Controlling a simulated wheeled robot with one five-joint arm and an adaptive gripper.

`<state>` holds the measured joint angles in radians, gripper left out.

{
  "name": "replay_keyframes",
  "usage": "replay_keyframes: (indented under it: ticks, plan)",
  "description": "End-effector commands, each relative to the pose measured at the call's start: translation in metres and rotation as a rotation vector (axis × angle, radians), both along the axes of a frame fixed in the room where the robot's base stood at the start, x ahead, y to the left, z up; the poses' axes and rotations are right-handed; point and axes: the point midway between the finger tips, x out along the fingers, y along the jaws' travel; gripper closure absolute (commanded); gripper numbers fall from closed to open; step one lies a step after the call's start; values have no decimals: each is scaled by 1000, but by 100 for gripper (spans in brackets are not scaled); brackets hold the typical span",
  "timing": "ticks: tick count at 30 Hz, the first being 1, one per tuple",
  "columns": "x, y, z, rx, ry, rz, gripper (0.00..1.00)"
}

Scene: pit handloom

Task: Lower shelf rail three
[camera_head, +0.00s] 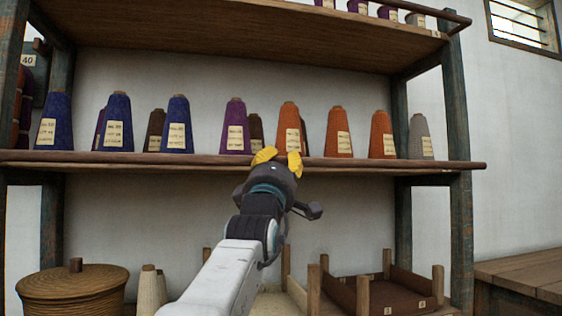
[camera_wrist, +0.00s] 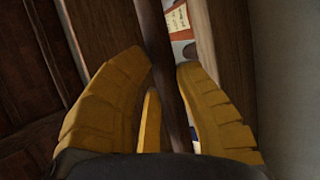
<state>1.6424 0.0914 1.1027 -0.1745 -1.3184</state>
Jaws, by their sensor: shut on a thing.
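A long dark wooden rail (camera_head: 400,163) runs level along the front edge of the middle shelf (camera_head: 200,166), and its right end sticks out past the post. My gripper (camera_head: 278,157) has its yellow fingers at this rail, near the middle of its length. The fingers hide a short piece of the rail. I see no number on the rail.
Blue, purple, brown, orange and grey yarn cones stand just behind the rail, such as an orange cone (camera_head: 338,132). An upper shelf (camera_head: 230,38) lies above. Below are a lidded basket (camera_head: 72,290) and a wooden crate (camera_head: 345,292). A bench (camera_head: 525,270) stands right.

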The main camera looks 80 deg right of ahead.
Motion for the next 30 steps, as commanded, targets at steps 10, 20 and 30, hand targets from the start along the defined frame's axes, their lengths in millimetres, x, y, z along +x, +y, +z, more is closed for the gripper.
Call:
replay_keyframes:
  ticks: [10,20,30]
  plan:
    - [0,-2,-2,5,1,0,43]
    - [0,0,-1,2,0,0,41]
    - [1,19,-12,2,0,0,41]
